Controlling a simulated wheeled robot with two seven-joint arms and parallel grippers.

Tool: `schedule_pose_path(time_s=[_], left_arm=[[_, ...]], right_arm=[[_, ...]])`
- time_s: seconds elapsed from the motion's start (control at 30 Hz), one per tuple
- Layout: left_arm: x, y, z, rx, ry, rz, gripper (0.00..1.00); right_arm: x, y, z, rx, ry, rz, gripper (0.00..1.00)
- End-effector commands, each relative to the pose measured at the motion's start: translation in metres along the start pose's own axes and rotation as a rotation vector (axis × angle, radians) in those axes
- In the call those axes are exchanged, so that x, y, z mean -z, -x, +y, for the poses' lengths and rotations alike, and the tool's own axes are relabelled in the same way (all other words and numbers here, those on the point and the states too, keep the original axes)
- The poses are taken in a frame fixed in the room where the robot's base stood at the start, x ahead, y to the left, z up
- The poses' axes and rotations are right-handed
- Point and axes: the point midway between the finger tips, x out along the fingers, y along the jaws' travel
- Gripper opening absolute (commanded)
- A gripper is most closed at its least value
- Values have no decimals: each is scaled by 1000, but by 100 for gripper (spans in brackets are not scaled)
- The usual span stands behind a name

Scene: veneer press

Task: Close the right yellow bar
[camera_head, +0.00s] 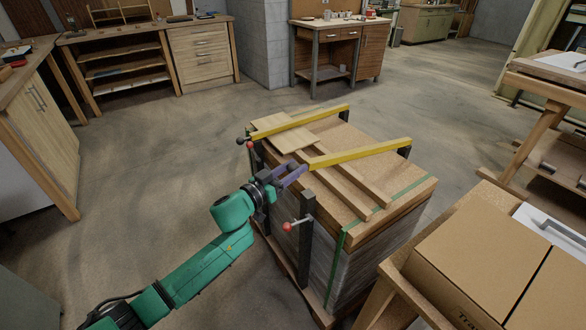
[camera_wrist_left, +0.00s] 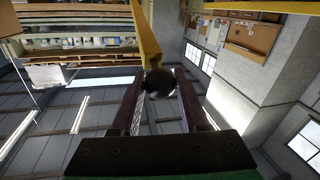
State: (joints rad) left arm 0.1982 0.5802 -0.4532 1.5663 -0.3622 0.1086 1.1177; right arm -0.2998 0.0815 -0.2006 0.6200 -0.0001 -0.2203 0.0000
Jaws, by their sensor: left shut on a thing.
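The right yellow bar (camera_head: 360,153) runs from a black post (camera_head: 405,151) on the far side of the stack towards my left gripper. It crosses above the wooden strips. My left gripper (camera_head: 302,170) is shut at the bar's near end. In the left wrist view, a dark round knob (camera_wrist_left: 159,83) at the end of the yellow bar (camera_wrist_left: 147,38) sits between the two fingers (camera_wrist_left: 160,100). The near black post (camera_head: 306,225) with a red-ball lever (camera_head: 287,226) stands below and apart from the bar end. My right gripper is out of view.
The left yellow bar (camera_head: 300,122) lies across the stack's far left, with another red-ball lever (camera_head: 240,141). The strapped stack (camera_head: 350,265) carries loose wooden strips (camera_head: 345,185). A cardboard box (camera_head: 480,262) stands at the right. Open floor lies left of the stack.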

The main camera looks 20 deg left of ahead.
Motion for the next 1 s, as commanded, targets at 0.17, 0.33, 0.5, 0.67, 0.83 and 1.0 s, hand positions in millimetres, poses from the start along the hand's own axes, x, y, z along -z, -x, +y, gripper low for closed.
schedule_pose_path(time_s=[0.17,0.33,0.5,0.67,0.83,1.0], left_arm=[[1,0,0,0,-1,1,0],[-17,1,-3,-3,6,17,0],[-59,5,-9,-14,23,73,0],[-96,9,-16,-23,37,137,0],[-119,10,-20,-30,47,189,0],[-123,11,-21,-31,49,202,0]], right_arm=[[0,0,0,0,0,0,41],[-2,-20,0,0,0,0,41],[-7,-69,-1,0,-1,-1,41],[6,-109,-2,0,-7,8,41],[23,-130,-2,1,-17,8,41],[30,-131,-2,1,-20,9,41]])
